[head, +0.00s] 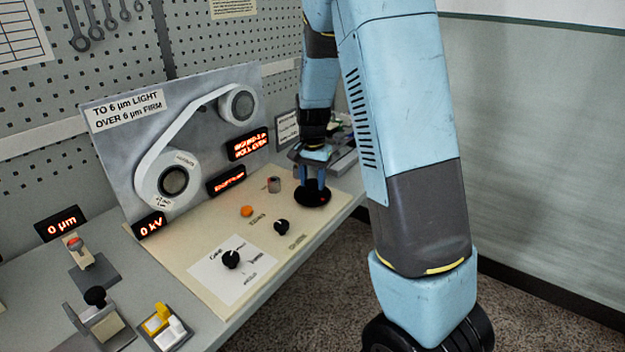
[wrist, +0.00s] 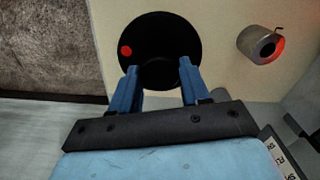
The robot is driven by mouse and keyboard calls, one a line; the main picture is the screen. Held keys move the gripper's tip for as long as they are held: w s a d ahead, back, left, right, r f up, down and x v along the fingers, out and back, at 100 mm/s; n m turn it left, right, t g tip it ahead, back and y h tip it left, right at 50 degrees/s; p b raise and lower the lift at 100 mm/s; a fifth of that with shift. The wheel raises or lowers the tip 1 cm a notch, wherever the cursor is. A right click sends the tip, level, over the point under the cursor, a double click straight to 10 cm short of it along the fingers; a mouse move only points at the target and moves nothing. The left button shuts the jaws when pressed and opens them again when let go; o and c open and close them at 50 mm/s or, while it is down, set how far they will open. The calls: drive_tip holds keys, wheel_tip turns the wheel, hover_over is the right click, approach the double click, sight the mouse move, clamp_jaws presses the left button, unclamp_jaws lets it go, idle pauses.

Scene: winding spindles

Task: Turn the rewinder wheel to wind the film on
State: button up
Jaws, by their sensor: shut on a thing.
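The rewinder wheel is a black disc (head: 312,196) on the cream panel in the head view, at the panel's far right end. In the wrist view the black wheel (wrist: 160,48) has a red dot near its left edge. My gripper (head: 313,178) is over the wheel; in the wrist view its two blue fingers (wrist: 158,82) reach onto the wheel's near part. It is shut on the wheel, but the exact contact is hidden. White film (head: 186,128) runs from the lower left reel (head: 172,181) up to the upper right reel (head: 239,105).
A small metal cylinder (head: 274,185) stands beside the wheel. An orange button (head: 247,211) and black knobs (head: 231,259) are on the panel. Lit displays (head: 248,145) sit on the upright board. Levers and switches (head: 166,325) stand at the front left.

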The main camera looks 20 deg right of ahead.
sight(313, 181)
drive_tip(key=shift+w+m, duration=0.1)
drive_tip(key=shift+m, duration=0.6)
drive_tip(key=o, duration=1.1)
drive_tip(key=shift+c, duration=0.2)
wheel_tip(313, 181, up, 14)
drive_tip(key=shift+f, duration=0.15)
